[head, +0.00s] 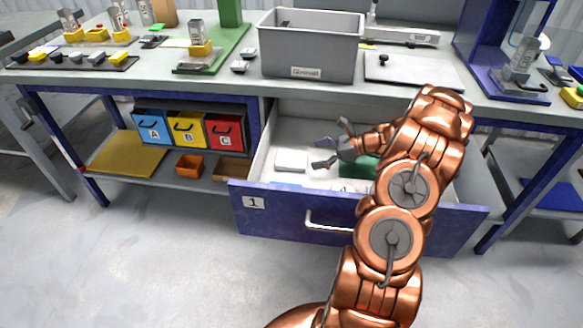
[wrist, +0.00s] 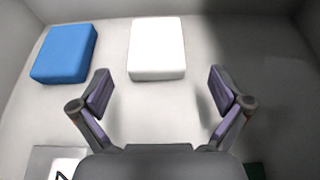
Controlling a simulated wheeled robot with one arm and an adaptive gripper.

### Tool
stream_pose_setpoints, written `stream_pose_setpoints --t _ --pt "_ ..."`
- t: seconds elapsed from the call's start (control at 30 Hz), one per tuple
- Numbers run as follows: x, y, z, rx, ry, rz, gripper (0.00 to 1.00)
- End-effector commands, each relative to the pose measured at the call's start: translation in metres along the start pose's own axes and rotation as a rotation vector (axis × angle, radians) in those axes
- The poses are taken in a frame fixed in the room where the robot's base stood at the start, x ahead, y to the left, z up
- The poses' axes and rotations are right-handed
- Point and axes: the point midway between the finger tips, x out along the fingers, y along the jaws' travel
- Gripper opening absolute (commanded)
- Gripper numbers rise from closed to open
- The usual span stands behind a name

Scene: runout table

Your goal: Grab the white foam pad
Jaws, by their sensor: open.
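The white foam pad (head: 291,159) is a flat white block lying in the left part of the open drawer (head: 253,228). In the wrist view the white pad (wrist: 157,48) lies ahead, between the directions of the two fingers. My gripper (head: 331,145) is inside the drawer space, to the right of the pad in the head view. Its fingers are spread wide with nothing between them. The near edge of the pad is close to the level of the fingertips in the wrist view; the height gap is hard to tell.
A blue block (wrist: 64,53) lies left of the white pad in the wrist view, with bare drawer floor between them. A green item (head: 357,167) lies under my arm. The drawer walls bound the space. A grey bin (head: 310,50) stands on the tabletop behind.

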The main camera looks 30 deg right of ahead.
Motion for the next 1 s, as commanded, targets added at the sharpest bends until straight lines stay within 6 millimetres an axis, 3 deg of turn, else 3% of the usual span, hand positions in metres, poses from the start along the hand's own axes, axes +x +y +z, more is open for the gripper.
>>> stream_pose_setpoints --t 0.63,1.0 --pt "0.067 0.005 -0.004 0.002 0.0 -0.002 1.0" --pt "0.074 0.004 -0.004 0.001 0.0 -0.003 0.98"
